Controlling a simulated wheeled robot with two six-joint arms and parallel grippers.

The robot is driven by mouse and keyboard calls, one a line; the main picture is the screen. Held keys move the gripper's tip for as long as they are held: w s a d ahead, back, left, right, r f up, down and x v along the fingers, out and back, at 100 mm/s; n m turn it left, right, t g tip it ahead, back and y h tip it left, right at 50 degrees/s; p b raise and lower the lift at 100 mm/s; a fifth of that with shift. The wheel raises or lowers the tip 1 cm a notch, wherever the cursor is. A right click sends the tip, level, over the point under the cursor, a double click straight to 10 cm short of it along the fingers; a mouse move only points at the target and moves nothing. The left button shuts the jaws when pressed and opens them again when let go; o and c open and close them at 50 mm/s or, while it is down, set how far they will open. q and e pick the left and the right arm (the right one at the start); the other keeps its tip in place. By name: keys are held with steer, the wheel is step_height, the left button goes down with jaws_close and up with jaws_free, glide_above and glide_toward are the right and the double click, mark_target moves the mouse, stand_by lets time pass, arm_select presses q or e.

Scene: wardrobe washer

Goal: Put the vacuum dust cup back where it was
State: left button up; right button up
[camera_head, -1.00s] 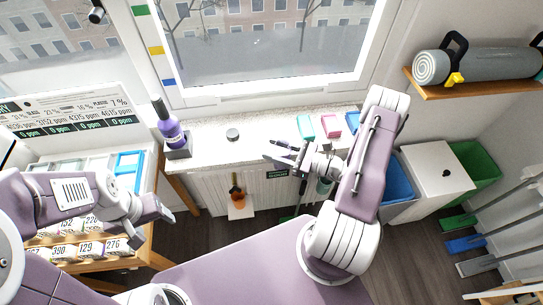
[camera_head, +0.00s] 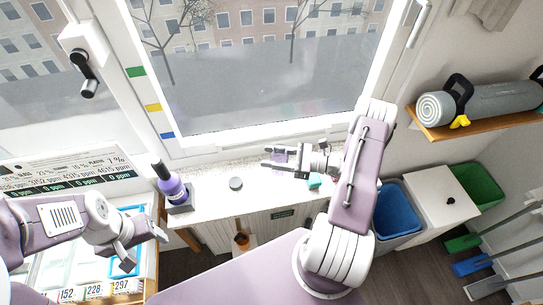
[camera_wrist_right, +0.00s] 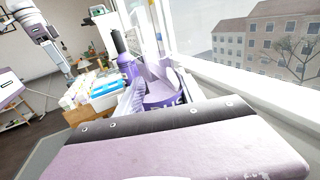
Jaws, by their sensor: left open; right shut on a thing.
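The purple handheld vacuum (camera_head: 171,187) stands upright on a dark base (camera_head: 180,207) at the left of the window counter. It also shows in the right wrist view (camera_wrist_right: 127,67). My right gripper (camera_head: 277,159) is shut on the dust cup (camera_head: 281,155), a small purple see-through piece, held near the window and to the right of the vacuum, apart from it. The cup shows larger in the right wrist view (camera_wrist_right: 160,95), its lower part hidden by the gripper. My left gripper (camera_head: 148,236) is open and empty, in front of and below the vacuum.
A teal item (camera_head: 314,181) sits beside my right arm. A blue bin (camera_head: 397,212) and a shelf with a rolled mat (camera_head: 480,101) are at right.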

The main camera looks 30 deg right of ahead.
steer(key=shift+f+b, duration=3.1)
steer(key=shift+f, duration=0.75)
steer(key=shift+f+b, duration=0.3)
steer(key=shift+f, duration=0.15)
steer(key=o, duration=1.8)
steer(key=shift+o, duration=0.2)
steer(key=shift+r, duration=0.15)
step_height(320, 180, up, 10)
steer(key=p, duration=0.8)
